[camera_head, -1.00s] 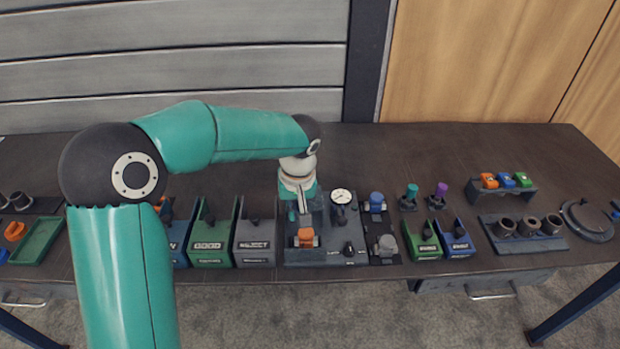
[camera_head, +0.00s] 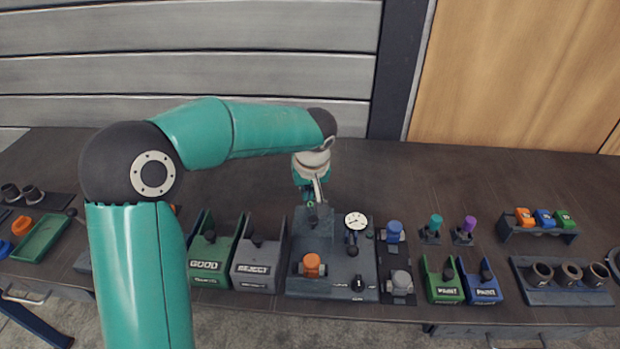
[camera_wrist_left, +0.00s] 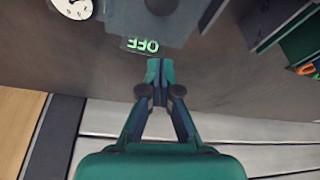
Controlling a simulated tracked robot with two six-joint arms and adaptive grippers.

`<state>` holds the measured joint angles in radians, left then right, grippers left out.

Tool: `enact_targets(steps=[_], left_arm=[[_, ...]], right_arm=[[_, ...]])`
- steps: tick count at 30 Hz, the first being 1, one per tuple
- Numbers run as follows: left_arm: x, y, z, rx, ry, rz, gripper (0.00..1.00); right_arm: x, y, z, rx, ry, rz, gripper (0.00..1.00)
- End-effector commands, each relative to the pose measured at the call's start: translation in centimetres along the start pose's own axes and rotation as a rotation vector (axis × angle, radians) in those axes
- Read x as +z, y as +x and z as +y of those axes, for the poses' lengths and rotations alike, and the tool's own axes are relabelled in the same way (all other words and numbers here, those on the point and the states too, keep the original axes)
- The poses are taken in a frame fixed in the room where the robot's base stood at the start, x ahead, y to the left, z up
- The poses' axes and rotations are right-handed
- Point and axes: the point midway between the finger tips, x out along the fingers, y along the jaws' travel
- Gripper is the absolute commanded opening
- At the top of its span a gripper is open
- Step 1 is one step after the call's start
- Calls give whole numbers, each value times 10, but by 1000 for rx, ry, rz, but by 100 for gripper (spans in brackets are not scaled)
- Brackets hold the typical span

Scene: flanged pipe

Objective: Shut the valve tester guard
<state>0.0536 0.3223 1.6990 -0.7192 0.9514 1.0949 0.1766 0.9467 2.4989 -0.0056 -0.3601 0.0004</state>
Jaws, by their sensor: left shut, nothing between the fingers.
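The valve tester (camera_head: 335,284) is a dark grey plate on the bench with a white dial gauge (camera_head: 356,220), an orange valve (camera_head: 312,265) and a black knob (camera_head: 358,283). I cannot clearly make out its guard or how far it stands open. My left gripper (camera_head: 313,208) is at the tester's back left edge, with its fingers shut and empty. Contact cannot be told. My right gripper is not in view.
A grey REJECT bin (camera_head: 257,270) and a green GOOD bin (camera_head: 208,268) stand left of the tester. A plate with blue and grey parts (camera_head: 397,297) adjoins it on the right. The bench behind (camera_head: 410,175) is clear.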

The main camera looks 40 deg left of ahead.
Motion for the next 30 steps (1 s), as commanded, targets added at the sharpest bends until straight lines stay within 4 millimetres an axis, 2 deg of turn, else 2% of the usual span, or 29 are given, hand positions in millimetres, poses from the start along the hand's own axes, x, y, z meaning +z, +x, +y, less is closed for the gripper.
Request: enact_targets(steps=[2,6,11,23,26,30], left_arm=[[0,16,-1,-3,-1,-4,0],[21,4,0,2,3,-1,0],[35,0,1,3,3,0,0],[38,0,1,2,1,-1,0],[43,0,0,3,2,0,0],[63,-4,-4,6,3,2,0]], right_arm=[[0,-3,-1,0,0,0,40],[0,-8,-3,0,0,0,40],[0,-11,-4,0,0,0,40],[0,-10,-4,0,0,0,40],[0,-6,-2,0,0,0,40],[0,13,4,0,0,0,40]])
